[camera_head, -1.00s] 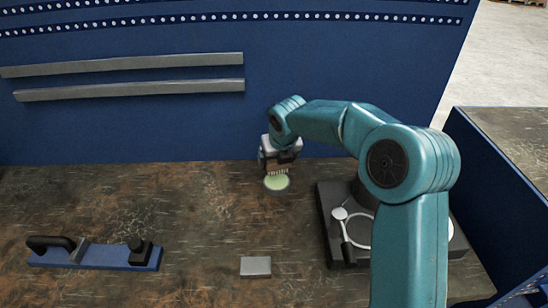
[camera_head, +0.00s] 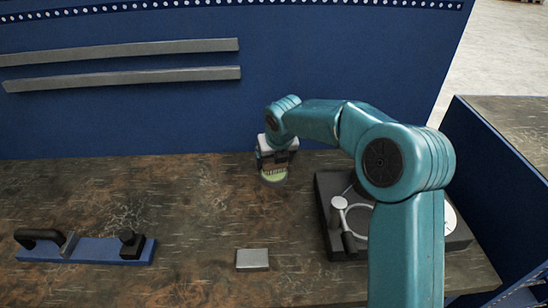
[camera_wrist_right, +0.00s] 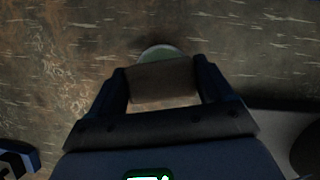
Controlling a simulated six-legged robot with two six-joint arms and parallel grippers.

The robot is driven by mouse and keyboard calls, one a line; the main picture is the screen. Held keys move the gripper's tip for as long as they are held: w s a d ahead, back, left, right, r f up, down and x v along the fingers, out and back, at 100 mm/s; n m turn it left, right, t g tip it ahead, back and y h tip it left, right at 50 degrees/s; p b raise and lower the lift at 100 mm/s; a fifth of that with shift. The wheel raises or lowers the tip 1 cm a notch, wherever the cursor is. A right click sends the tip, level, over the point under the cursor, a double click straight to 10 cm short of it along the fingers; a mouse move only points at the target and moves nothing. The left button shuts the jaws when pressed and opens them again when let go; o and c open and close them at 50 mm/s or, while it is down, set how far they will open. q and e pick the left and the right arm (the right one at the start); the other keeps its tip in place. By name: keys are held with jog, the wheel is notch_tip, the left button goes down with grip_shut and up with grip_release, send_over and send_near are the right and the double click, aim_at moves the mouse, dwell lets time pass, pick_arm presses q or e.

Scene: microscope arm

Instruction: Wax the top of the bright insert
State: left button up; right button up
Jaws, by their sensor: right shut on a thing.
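My right gripper (camera_head: 275,157) is shut on a brown brush (camera_wrist_right: 163,82) with pale bristles pointing down. The bristles are over a round tin of pale green wax (camera_head: 273,181) at the back of the bench, and seem to touch the wax; the contact is hard to make out. The tin's far rim also shows behind the brush in the right wrist view (camera_wrist_right: 160,52). A small, light grey rectangular block (camera_head: 252,260), perhaps the bright insert, lies flat at the front middle, apart from the gripper. My left gripper is not in view.
A blue bar with a black handle and knob (camera_head: 85,250) lies at the left. A dark microscope base (camera_head: 329,222) stands at the right, partly hidden by my arm. A blue wall (camera_head: 150,125) stands behind. The bench between bar and block is clear.

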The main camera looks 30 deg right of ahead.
jog(key=shift+f, duration=0.5)
dwell(0.4)
jog(key=shift+f, duration=0.1)
dwell(1.4)
notch_tip(320, 180, up, 7)
jog(key=p, duration=0.7)
dwell(0.7)
